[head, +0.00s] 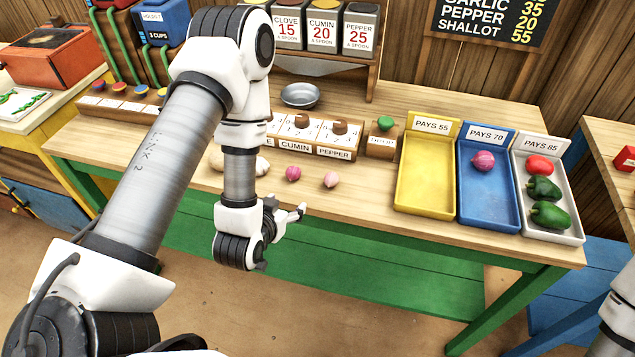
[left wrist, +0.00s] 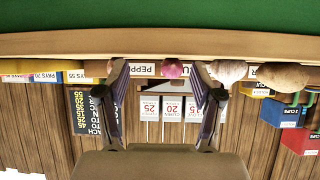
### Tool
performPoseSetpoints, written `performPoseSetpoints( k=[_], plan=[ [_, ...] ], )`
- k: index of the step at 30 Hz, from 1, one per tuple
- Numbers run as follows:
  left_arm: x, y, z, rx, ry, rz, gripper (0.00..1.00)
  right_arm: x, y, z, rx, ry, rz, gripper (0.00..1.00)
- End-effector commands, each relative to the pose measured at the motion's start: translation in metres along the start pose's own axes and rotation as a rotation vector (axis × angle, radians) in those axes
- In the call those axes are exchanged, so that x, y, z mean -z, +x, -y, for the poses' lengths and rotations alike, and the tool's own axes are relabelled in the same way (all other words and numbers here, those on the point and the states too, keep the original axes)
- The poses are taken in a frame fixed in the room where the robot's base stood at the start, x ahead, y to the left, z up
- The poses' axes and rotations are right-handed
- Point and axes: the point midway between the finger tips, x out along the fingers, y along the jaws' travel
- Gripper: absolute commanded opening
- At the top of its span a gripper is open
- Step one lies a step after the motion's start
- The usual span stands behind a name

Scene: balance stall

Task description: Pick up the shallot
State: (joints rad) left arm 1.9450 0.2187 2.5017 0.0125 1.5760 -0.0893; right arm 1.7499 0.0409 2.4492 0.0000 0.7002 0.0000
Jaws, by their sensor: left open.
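Two small bulbs lie near the table's front edge: a pale pink, pointed one (head: 331,180), which looks like the shallot, and a magenta, onion-like one (head: 293,173) to its left. My left gripper (head: 296,213) is open and empty, in front of the table edge and nearer to me than both bulbs. In the left wrist view, which is upside down, the magenta bulb (left wrist: 173,69) shows between the open fingers (left wrist: 165,92). The pale bulb is mostly hidden there behind the left-hand finger. My right gripper is out of view; only part of that arm shows at the right edge.
Garlic (head: 262,165) and a potato (head: 217,160) lie left of the bulbs, partly behind my arm. A spice rack (head: 320,150) stands behind them. Yellow (head: 425,205), blue (head: 490,212) and white (head: 570,238) trays stand right. The tabletop between pale bulb and yellow tray is clear.

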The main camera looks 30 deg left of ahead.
Motion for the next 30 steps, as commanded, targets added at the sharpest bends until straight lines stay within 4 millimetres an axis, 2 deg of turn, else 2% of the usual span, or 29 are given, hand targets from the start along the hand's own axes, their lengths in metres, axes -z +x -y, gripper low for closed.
performPoseSetpoints(
  k=[3, 7, 13, 17, 23, 30],
  plan=[
    [0.022, -0.001, 0.006, 0.019, -0.012, -0.086, 0.66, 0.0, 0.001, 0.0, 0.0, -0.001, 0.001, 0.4],
    [0.04, -0.002, 0.011, 0.034, -0.021, -0.157, 0.66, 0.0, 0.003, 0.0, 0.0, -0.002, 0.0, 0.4],
    [0.044, 0.022, 0.013, 0.036, -0.023, -0.172, 0.66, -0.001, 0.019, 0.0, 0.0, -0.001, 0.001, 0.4],
    [0.05, 0.035, 0.014, 0.036, -0.021, -0.169, 0.66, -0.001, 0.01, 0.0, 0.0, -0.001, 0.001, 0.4],
    [0.053, 0.07, 0.015, 0.035, -0.021, -0.168, 0.66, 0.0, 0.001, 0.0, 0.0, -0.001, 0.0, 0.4],
    [0.051, 0.074, 0.015, 0.035, -0.021, -0.166, 0.66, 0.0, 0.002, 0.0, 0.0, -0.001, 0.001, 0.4]
  ],
)
